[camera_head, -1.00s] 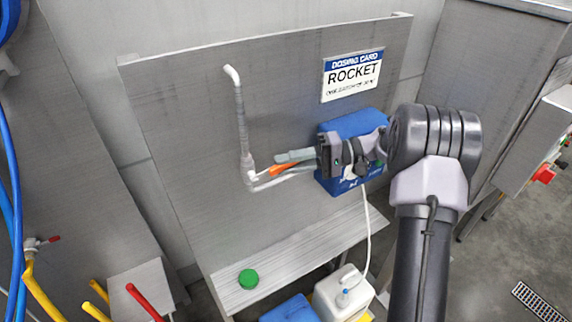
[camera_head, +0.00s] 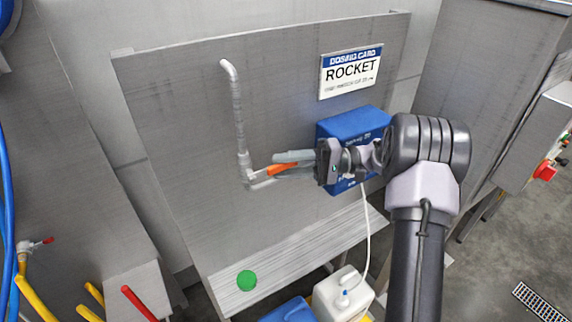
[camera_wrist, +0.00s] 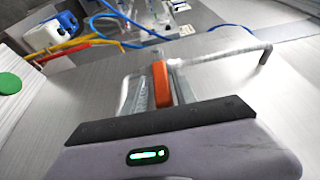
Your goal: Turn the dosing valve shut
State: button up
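The dosing valve's orange lever handle (camera_head: 282,168) sits at the lower bend of the grey pipe on the upright panel. My gripper (camera_head: 290,165) reaches in from the right, with one finger on each side of the handle. In the wrist view the orange handle (camera_wrist: 161,84) lies lengthwise between the two fingers and fills the space between them, so the gripper looks shut on it. The valve body is mostly hidden behind the fingers and handle. The grey pipe (camera_head: 238,115) runs upward from the valve.
A blue dosing box (camera_head: 352,123) is on the panel close behind my wrist. The dosing card (camera_head: 350,72) reading ROCKET hangs above it. A white jug (camera_head: 343,295) stands below, with a hose. A green round cap (camera_head: 246,281) lies on the ledge (camera_head: 300,253).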

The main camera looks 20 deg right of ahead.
jog(key=shift+o, duration=0.2)
jog(key=shift+r, duration=0.1)
jog(key=shift+r, duration=0.35)
jog(key=r, duration=0.3)
jog(key=shift+s+p, duration=0.25)
jog(key=shift+p, duration=0.1)
jog(key=s+r+p, duration=0.1)
jog(key=s, duration=1.4)
jog(key=shift+s+a, duration=0.25)
